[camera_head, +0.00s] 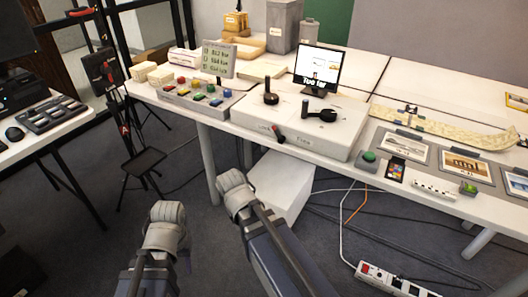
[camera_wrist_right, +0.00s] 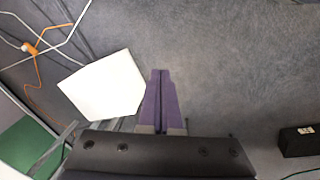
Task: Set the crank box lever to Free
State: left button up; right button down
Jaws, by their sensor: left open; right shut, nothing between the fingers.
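The crank box (camera_head: 342,139) is a wide white box on the long table, with two black cranks on top. A small red and black lever (camera_head: 278,134) is on its front, between a left label that looks like "Lock" (camera_head: 263,127) and the right label "Free" (camera_head: 302,139). It sits nearer the left label; its exact setting is too small to tell. My left arm's grey end (camera_head: 165,222) is low in front of the table, apart from the box; its open gripper is hard to make out. My right gripper (camera_wrist_right: 160,72) is shut and empty, above the floor in the right wrist view.
A panel with coloured buttons (camera_head: 188,101) stands left of the crank box, and a small monitor (camera_head: 317,69) behind it. Picture cards (camera_head: 465,164) and a green button (camera_head: 369,157) lie to the right. A white block (camera_head: 284,179) and a power strip (camera_head: 390,281) are on the floor.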

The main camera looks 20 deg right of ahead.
jog(key=w+d+f+n+t+h+b, duration=0.2)
jog(key=w+d+f+n+h+b, duration=0.2)
jog(key=w+d+h+b, duration=0.3)
pick_arm(q)
notch_tip(320, 180, down, 9)
jog(key=shift+f, duration=0.2)
pick_arm(e)
jog(key=w+a+r+n+t+h, duration=0.1)
jog(key=w+r+n+t+h, duration=0.2)
jog(key=r, duration=0.5)
jog(key=w+a+r+n+t+h, duration=0.1)
jog(key=w+r+n+t+h, duration=0.2)
jog(key=w+r, duration=0.4)
jog(key=shift+a+r+n+t, duration=0.4)
jog(key=shift+r+n+t, duration=0.4)
jog(key=shift+r+n, duration=0.15)
jog(key=shift+w, duration=0.15)
